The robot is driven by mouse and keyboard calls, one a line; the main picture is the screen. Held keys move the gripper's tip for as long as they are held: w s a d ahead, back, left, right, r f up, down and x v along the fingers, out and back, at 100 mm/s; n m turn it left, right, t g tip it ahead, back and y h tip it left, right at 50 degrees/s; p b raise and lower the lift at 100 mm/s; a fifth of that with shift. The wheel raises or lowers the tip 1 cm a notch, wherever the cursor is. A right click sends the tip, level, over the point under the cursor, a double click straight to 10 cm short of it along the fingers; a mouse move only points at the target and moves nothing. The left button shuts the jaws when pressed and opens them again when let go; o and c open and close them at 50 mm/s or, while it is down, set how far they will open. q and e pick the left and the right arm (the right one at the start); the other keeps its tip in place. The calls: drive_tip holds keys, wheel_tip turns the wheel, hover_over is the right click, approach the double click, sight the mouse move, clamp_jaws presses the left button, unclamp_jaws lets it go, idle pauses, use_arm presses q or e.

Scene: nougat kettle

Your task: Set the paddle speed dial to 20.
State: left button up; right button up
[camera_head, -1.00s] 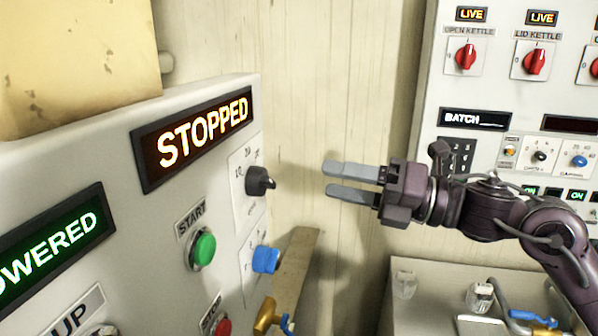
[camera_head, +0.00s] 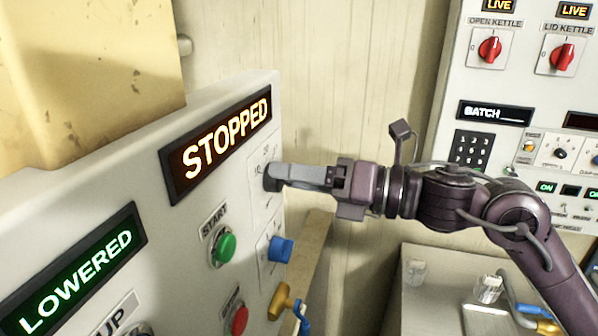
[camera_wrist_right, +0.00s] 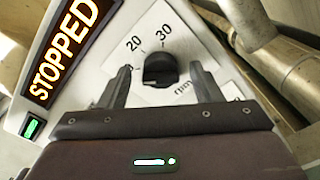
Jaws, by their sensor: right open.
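The paddle speed dial is a black knob (camera_wrist_right: 160,70) on a white scale plate (camera_wrist_right: 178,32) marked 20 and 30, with "rpm" below. In the right wrist view its pointer mark is hard to read. My right gripper (camera_wrist_right: 163,84) is open, with one finger on each side of the knob and visible gaps between. In the head view the right gripper (camera_head: 275,176) reaches in from the right to the panel, and its fingers largely hide the dial. My left gripper is not in view.
The panel (camera_head: 185,240) has a lit STOPPED display (camera_head: 214,143), a LOWERED display (camera_head: 77,270), a green START button (camera_head: 223,248), a blue knob (camera_head: 281,249), a red button (camera_head: 239,318) and a yellow handle (camera_head: 279,300). A second control panel (camera_head: 500,80) stands at the right.

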drive_tip(key=c, duration=1)
drive_tip(key=shift+m, duration=0.3)
drive_tip(key=shift+w+f+m+b, duration=0.1)
drive_tip(key=shift+m+b, duration=0.05)
drive_tip(key=shift+m, duration=2.1)
drive_tip(key=shift+f+m+b, duration=0.1)
drive_tip(key=shift+m+b, duration=0.05)
drive_tip(key=shift+m, duration=2.1)
